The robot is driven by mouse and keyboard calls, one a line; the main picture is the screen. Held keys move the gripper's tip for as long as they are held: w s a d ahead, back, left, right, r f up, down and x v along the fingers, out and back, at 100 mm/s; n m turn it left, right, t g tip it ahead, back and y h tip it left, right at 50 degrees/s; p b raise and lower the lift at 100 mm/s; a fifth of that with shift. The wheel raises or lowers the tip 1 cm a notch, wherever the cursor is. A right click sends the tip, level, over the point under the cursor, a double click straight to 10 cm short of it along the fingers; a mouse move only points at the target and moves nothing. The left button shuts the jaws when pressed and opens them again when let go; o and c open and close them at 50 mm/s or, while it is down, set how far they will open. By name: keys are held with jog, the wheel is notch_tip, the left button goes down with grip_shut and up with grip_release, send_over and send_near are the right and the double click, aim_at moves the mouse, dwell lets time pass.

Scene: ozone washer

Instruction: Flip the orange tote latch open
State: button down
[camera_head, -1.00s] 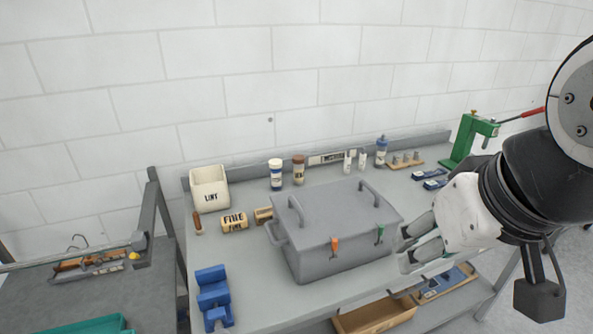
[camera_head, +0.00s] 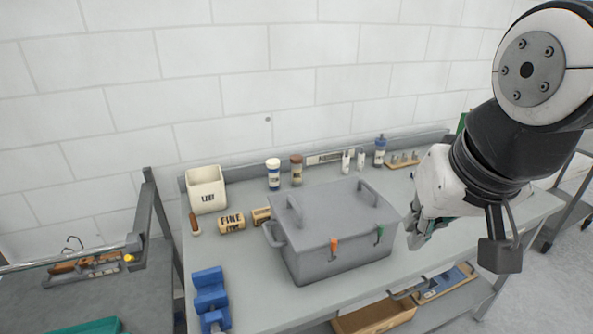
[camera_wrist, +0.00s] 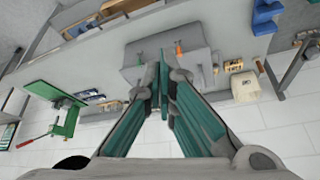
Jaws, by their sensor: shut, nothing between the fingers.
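The grey lidded tote (camera_head: 335,262) stands on the bench with two handles on its lid. The orange latch (camera_head: 334,246) is on its front face, left of the green latch (camera_head: 379,233). Both latches look upright against the front. My gripper (camera_head: 413,238) is right of the tote, apart from the orange latch, and its fingertips are partly hidden in the head view. In the wrist view my gripper (camera_wrist: 163,72) is shut and empty. There the tote (camera_wrist: 190,35) appears upside down beyond the fingers, with the orange latch (camera_wrist: 178,48) just right of the fingertips.
A white lint bin (camera_head: 206,188), a labelled tan roll (camera_head: 230,222) and bottles (camera_head: 273,174) stand behind and left of the tote. A blue block (camera_head: 210,297) lies at the front left. A wooden tray (camera_head: 373,317) is on the lower shelf.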

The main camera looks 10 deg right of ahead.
jog(key=w+f+m+g+h+b, duration=0.1)
jog(key=w+f+m+b, duration=0.4)
jog(key=w, duration=0.9)
jog(key=m+g+h, duration=0.1)
jog(key=m, duration=0.1)
send_over(343, 237)
notch_tip(343, 237, down, 9)
jog(key=shift+s+a+r, duration=0.15)
jog(key=shift+a, duration=0.05)
jog(key=x, duration=0.9)
jog(key=shift+s+d+f+p, duration=0.15)
jog(key=shift+d+f+p, duration=0.1)
jog(key=shift+f+p, duration=0.1)
jog(key=shift+s+a+p, duration=0.55)
jog(key=shift+s+a, duration=0.5)
jog(key=shift+s, duration=0.1)
jog(key=shift+s+a+f, duration=0.1)
jog(key=shift+s+a, duration=0.15)
